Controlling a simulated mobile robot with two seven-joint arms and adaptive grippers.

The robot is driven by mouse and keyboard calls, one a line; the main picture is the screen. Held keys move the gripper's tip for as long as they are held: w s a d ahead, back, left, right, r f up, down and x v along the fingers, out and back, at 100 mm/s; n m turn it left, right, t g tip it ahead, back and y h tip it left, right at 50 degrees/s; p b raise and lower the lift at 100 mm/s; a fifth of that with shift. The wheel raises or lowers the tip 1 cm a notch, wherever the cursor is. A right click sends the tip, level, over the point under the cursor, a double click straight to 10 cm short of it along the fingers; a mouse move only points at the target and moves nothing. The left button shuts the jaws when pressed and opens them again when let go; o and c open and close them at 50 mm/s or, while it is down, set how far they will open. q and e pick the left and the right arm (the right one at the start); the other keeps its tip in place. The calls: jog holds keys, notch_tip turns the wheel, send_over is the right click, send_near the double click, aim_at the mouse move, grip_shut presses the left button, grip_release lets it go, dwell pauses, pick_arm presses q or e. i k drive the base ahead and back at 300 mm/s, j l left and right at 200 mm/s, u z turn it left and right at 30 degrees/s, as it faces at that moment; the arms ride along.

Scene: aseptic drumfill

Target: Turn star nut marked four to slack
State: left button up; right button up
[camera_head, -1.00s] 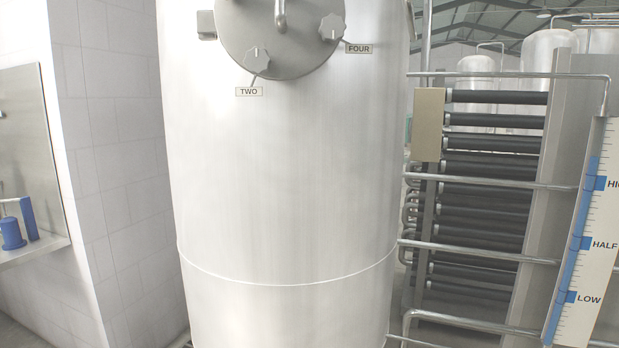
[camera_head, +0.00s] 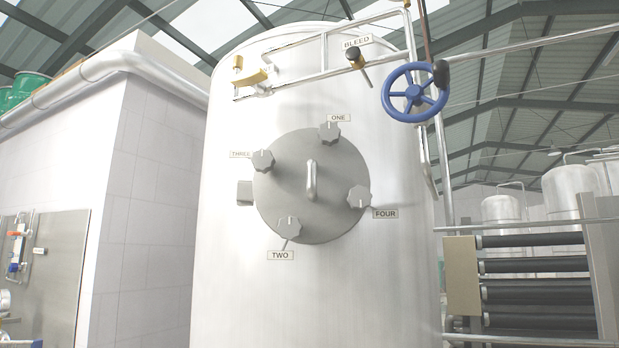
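The star nut marked four (camera_head: 358,196) is a grey lobed knob at the right lower rim of the round hatch (camera_head: 335,222) on the tank. Its label FOUR (camera_head: 385,213) sits just below and right of it. Similar star nuts are marked one (camera_head: 329,131), two (camera_head: 286,228) and three (camera_head: 263,160). A curved handle (camera_head: 311,182) stands at the hatch middle. A pale mark shows on the face of nut four; its exact turn is hard to read. Neither of my grippers is in view.
The white tank (camera_head: 320,290) fills the middle. Above right are a blue handwheel (camera_head: 414,92), a bleed valve (camera_head: 358,58) and pipes (camera_head: 323,70). A tiled wall (camera_head: 150,200) stands at left. Black rollers or tubes (camera_head: 535,264) are at lower right. The space before the hatch looks clear.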

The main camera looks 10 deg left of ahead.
aim_at(359, 199)
jog(key=i+l+u, duration=0.25)
jog(key=l, duration=0.2)
jog(key=l+u, duration=0.25)
jog(key=l, duration=0.15)
jog(key=i+l+u, duration=0.1)
jog(key=l+u, duration=0.15)
jog(key=l, duration=0.25)
